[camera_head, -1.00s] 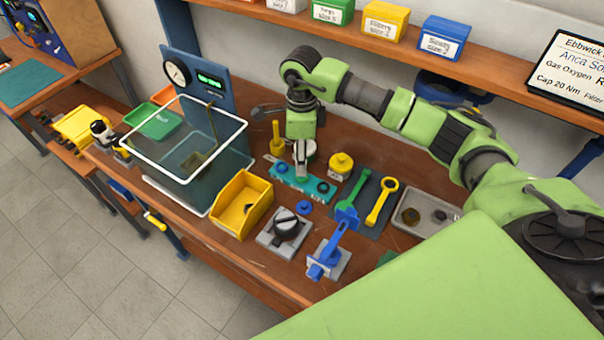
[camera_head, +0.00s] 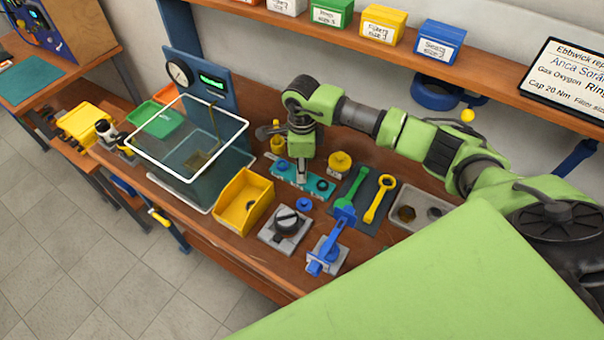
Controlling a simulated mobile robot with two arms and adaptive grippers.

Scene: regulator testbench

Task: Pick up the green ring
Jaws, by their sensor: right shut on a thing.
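My right gripper (camera_head: 302,181) points straight down with its fingertips at the teal holder (camera_head: 277,174) in the middle of the bench. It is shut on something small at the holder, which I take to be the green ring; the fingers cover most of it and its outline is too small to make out. A dark round part (camera_head: 322,185) sits on the right end of the holder. A blue ring (camera_head: 304,204) lies on the bench just in front. My left gripper is not in view.
A yellow bin (camera_head: 243,203) and a clear-walled tank (camera_head: 190,150) stand to the left. In front are a grey block with a black knob (camera_head: 287,220) and a blue clamp (camera_head: 328,254). Green (camera_head: 351,187) and yellow (camera_head: 380,199) wrenches and a metal tray (camera_head: 421,209) are right.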

